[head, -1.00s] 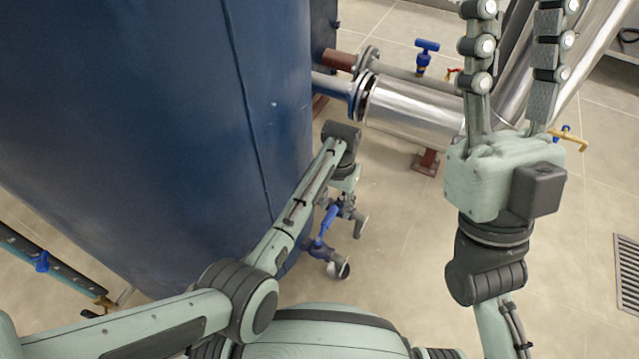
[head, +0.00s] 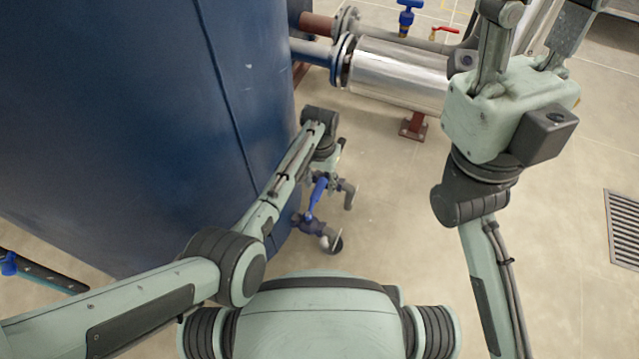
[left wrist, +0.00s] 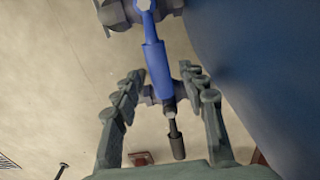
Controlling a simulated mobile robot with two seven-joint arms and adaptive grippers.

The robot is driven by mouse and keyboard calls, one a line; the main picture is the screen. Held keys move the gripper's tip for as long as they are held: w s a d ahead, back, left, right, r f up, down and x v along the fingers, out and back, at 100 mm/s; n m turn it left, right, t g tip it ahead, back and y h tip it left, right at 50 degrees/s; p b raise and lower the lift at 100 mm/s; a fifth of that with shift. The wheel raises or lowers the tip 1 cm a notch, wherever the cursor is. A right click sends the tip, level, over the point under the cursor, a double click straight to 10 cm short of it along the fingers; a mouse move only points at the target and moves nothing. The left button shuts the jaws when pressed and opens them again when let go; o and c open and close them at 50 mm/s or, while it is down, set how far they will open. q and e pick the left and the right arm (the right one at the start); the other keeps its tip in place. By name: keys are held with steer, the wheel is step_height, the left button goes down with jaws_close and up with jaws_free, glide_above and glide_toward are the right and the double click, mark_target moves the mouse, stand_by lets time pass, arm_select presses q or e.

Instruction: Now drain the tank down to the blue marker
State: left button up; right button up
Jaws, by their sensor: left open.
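The large blue tank (head: 120,110) fills the left of the head view, and its wall shows at right in the left wrist view (left wrist: 255,50). A drain valve (head: 312,224) with a blue lever handle (head: 318,192) sits low beside the tank. My left gripper (left wrist: 168,85) is open, with its fingers on either side of the blue handle (left wrist: 157,62); I cannot tell if they touch it. In the head view the left gripper is partly hidden behind its own wrist. My right gripper (head: 535,30) is raised, fingers apart and empty, tips cut off. No blue marker can be made out.
A shiny metal pipe (head: 400,75) runs from the tank's flange on a brown support (head: 414,127). A blue-handled valve (head: 406,18) and a red-handled valve (head: 444,32) stand behind it. A floor grate (head: 622,225) lies at right. The tiled floor between is clear.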

arm_select(q)
jaws_close()
stand_by(0.3)
steer(key=shift+r, duration=0.1)
